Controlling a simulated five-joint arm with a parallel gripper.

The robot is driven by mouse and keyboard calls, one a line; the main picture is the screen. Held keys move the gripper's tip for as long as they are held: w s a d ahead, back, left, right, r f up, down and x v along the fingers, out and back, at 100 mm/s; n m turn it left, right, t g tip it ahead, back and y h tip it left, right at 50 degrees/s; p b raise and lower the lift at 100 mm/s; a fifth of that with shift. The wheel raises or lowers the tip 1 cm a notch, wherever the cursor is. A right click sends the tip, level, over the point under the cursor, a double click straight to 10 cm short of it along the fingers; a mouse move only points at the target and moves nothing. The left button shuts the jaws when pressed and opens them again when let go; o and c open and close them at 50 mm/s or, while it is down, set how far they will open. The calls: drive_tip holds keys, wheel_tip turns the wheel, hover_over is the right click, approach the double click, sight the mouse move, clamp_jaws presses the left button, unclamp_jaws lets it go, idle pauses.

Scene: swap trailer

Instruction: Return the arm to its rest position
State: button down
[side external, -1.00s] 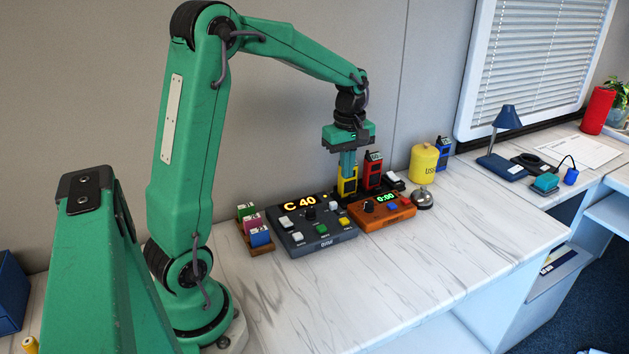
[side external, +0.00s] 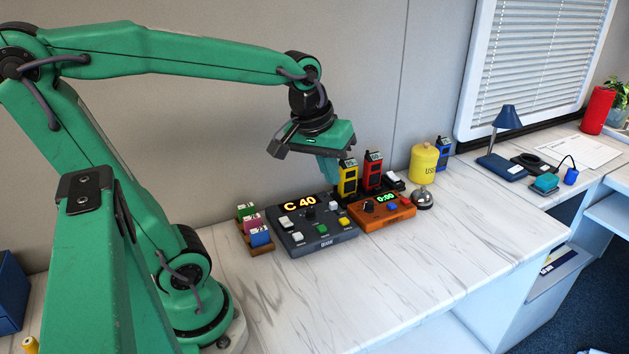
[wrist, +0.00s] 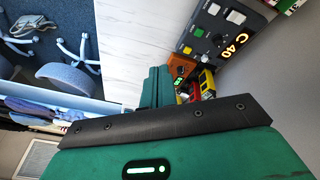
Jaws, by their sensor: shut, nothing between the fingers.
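My gripper (side external: 333,169) is the green end of my arm, shut and empty. In the side external view it hangs tilted in the air just left of the yellow device (side external: 347,180). Its fingers partly overlap that device in the picture, and I cannot tell the exact gap. In the wrist view the closed green fingers (wrist: 155,88) lie together over the white counter. My arm is bent, with its forearm stretched out above the counter.
On the marble counter (side external: 420,265) stand a dark control box reading "C 40" (side external: 325,243), an orange timer (side external: 385,217), a red device (side external: 372,174), a yellow canister (side external: 423,162), a bell (side external: 422,199) and a small cartridge rack (side external: 262,251). The counter's front is clear.

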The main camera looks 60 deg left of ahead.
drive_tip(key=s+d+m+t, duration=0.2)
drive_tip(key=s+d+m, duration=0.1)
drive_tip(key=s+m, duration=0.3)
drive_tip(key=shift+s+d+f, duration=0.3)
drive_tip(key=shift+s+d, duration=0.05)
drive_tip(key=shift+d, duration=0.05)
idle(0.8)
